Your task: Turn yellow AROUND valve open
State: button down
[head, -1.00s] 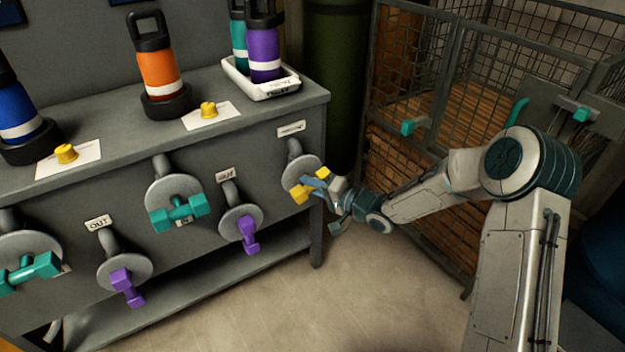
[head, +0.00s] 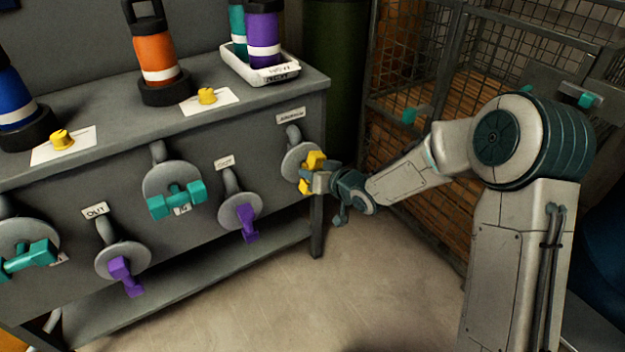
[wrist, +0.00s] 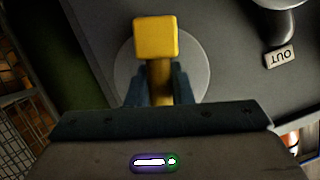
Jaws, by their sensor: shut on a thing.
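The yellow valve handle (head: 314,160) sits on a round grey flange at the right end of the bench front, under a small label (head: 290,116) that I cannot read surely. My gripper (head: 311,180) comes from the right and is shut on the yellow handle. In the wrist view the handle's square yellow end (wrist: 156,38) stands out beyond the jaws, and its bar runs down between my fingers (wrist: 161,88). The flange (wrist: 197,72) shows behind it. The handle looks turned toward upright in the head view. My gripper hides part of the handle.
Purple handles (head: 247,222) and teal handles (head: 178,200) stick out from the bench front to the left. Bottles, yellow knobs and a white tray (head: 262,68) stand on the bench top (head: 215,82). A wire cage (head: 455,70) stands behind my arm. The floor (head: 285,300) in front is clear.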

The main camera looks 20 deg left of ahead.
jog(key=b, duration=0.1)
jog(key=n+b, duration=0.1)
jog(key=shift+f+n+t+h+b, duration=0.3)
jog(key=shift+h+b, duration=0.05)
jog(key=shift+h, duration=0.05)
jog(key=shift+r+n+h+b, duration=0.1)
jog(key=shift+n+h+b, duration=0.25)
jog(key=shift+b, duration=0.35)
jog(key=shift+r+t, duration=0.15)
jog(key=shift+t, duration=0.15)
jog(key=c, duration=1.3)
grip_release()
jog(key=shift+p+v, duration=2.45)
jog(key=shift+v, duration=4.5)
